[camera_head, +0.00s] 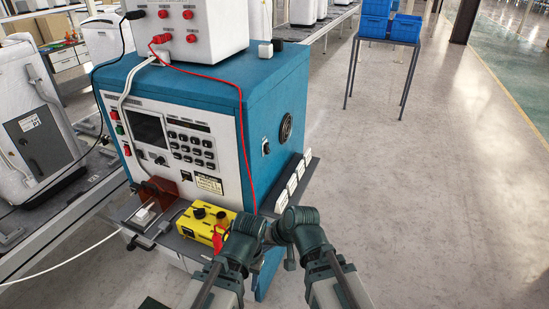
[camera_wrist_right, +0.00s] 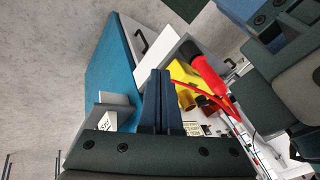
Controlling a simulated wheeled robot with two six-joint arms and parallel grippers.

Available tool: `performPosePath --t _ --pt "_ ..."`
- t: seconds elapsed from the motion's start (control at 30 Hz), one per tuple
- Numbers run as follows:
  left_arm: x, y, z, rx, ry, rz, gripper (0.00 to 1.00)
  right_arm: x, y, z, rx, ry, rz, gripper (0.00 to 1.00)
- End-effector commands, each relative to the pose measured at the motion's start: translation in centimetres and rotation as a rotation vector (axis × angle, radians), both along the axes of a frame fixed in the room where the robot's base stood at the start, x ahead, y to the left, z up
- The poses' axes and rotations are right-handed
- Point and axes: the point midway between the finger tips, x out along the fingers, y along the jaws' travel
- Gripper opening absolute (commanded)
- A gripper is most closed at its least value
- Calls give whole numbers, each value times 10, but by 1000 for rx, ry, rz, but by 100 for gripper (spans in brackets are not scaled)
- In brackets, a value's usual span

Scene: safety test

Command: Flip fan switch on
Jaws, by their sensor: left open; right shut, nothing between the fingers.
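A round black fan grille (camera_head: 286,130) sits on the blue right side of a test cabinet (camera_head: 262,90). A small black and white switch (camera_head: 265,147) is on that side, left of and below the grille; its position is too small to read. My left gripper (camera_head: 250,228) is low in front of the cabinet, well below the switch, and looks empty; its fingers are largely hidden by the arm. My right gripper (camera_wrist_right: 158,100) is shut and empty in the right wrist view, pointing at the cabinet's lower area. The switch does not show in that view.
A red cable (camera_head: 240,130) hangs down the cabinet front. White-labelled holders (camera_head: 292,185) line the lower side.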

Motion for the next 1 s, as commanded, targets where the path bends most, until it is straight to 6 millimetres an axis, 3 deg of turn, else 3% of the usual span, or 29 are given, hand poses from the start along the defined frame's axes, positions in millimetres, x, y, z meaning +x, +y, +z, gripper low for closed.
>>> performPosePath --t 0.17,0.3,0.4,0.67,1.0 --pt "0 0 -11 0 0 0 50 69 3 45 368 -177 -263 0" --pt "0 0 -17 0 0 0 50 115 -23 87 622 -293 -489 0" --pt "0 0 -20 0 0 0 50 138 -50 111 764 -356 -635 0" --pt "0 0 -24 0 0 0 50 164 -104 141 967 -438 -869 0" --pt "0 0 -24 0 0 0 50 166 -111 144 995 -448 -902 0"
